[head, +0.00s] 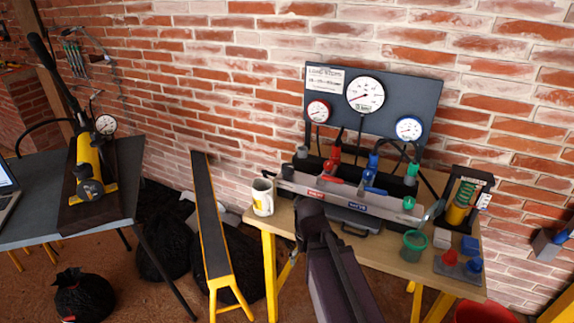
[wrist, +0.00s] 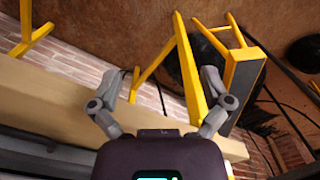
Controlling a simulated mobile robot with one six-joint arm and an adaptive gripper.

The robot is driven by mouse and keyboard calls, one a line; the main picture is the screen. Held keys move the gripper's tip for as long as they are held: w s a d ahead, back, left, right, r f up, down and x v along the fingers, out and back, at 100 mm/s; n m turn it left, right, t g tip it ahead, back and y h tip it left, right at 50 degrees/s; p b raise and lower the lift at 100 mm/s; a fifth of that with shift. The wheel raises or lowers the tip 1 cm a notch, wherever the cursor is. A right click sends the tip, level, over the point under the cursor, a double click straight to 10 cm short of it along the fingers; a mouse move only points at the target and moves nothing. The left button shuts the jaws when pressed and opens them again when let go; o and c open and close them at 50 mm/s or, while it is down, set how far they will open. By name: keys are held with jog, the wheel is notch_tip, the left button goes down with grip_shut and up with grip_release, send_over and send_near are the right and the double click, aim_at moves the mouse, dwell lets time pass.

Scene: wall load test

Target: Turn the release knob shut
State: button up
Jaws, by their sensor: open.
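A yellow hand pump (head: 88,160) with a long black lever stands on the dark table at the left in the head view. It has a dark round knob-like part (head: 91,188) low on its front; I cannot tell whether this is the release knob or how far it is turned. My gripper (head: 308,208) is over the front of the wooden bench, far to the right of the pump. In the wrist view my gripper (wrist: 160,78) is open and empty, its fingers wide apart. No knob is clear in the wrist view.
The wooden bench (head: 380,252) carries a mug (head: 263,197), a grey manifold bar with coloured valves (head: 345,195) and a green cup (head: 414,246). A gauge panel (head: 375,103) stands behind. A narrow yellow-legged beam (head: 211,220) stands between the bench and dark table (head: 125,180).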

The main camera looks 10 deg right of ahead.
jog(key=w+r+n+p, duration=0.7)
jog(key=w+r+p, duration=0.7)
notch_tip(320, 180, up, 13)
jog(key=n+p, duration=0.9)
jog(key=p, duration=0.4)
send_over(287, 166)
jog(key=shift+s+r+b, duration=0.1)
jog(key=shift+s+b, duration=0.05)
jog(key=shift+b, duration=0.15)
jog(key=shift+f, duration=0.2)
notch_tip(287, 166, down, 13)
jog(key=b, duration=1.3)
jog(key=shift+f+b, duration=0.2)
jog(key=shift+b, duration=0.2)
